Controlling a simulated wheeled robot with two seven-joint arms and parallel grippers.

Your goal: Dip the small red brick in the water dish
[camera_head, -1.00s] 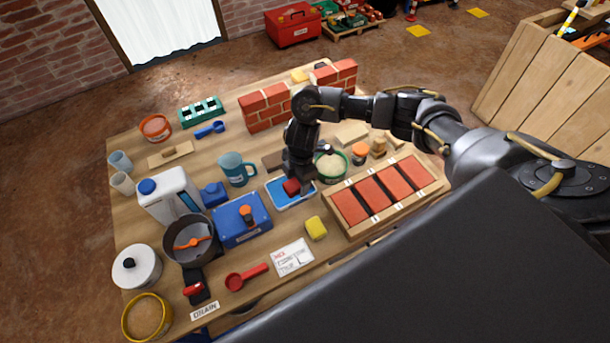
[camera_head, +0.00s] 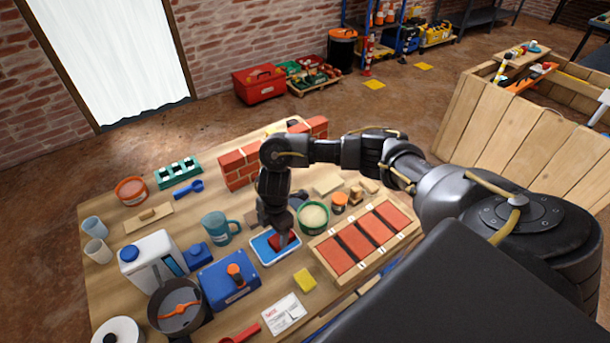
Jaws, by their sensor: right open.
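The small red brick (camera_head: 277,241) sits within the outline of the water dish (camera_head: 263,253), a shallow white-rimmed tray with a blue inside. My right gripper (camera_head: 284,240) points down over the dish, right at the brick. It is open, though its fingertips are small and partly merge with the brick. The gripper hides part of the brick and the dish's right side. I cannot tell how deep the brick lies in the water. My left gripper is not in view.
Right of the dish are a wooden tray of red bricks (camera_head: 365,237) and a green-rimmed bowl (camera_head: 313,217). A teal mug (camera_head: 216,228) and blue box (camera_head: 229,278) stand left. A yellow sponge (camera_head: 304,280) lies in front. A low brick wall (camera_head: 240,166) stands behind.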

